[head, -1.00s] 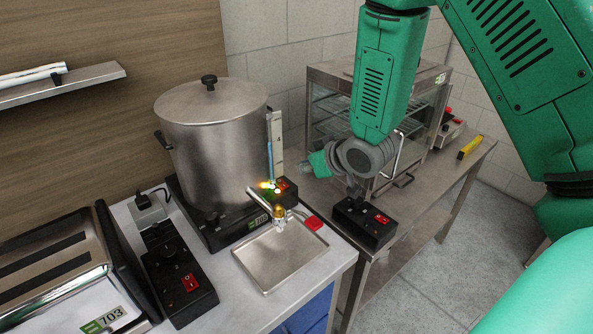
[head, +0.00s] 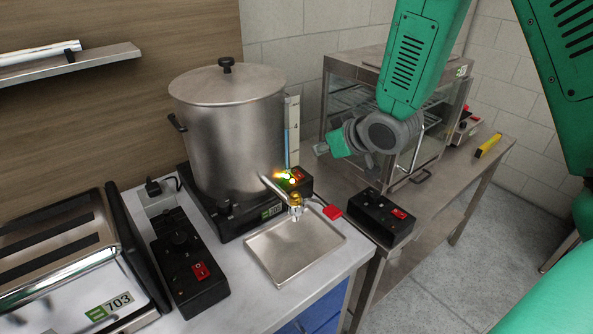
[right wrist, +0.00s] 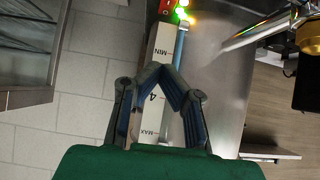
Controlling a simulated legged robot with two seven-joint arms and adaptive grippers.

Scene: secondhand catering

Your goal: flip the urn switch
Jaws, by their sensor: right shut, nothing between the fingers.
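The urn (head: 228,130) is a large steel pot with a lid on a black base at the counter's back. Its red switch (head: 298,175) is at the base's right end, beside glowing yellow-green lights (head: 284,177). The wrist view shows green and yellow lights (right wrist: 182,14) and part of a red piece at its top edge. My right gripper (head: 321,149) is up and to the right of the switch, apart from it. In the wrist view its fingertips (right wrist: 162,72) meet, empty, in front of the level gauge. My left gripper is out of view.
A tap (head: 294,200) juts over a steel drip tray (head: 263,257). A black box with a red switch (head: 382,217) stands right of it. Another switch box (head: 187,270) and a toaster (head: 62,260) are left. A glass cabinet (head: 345,85) stands behind my right arm.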

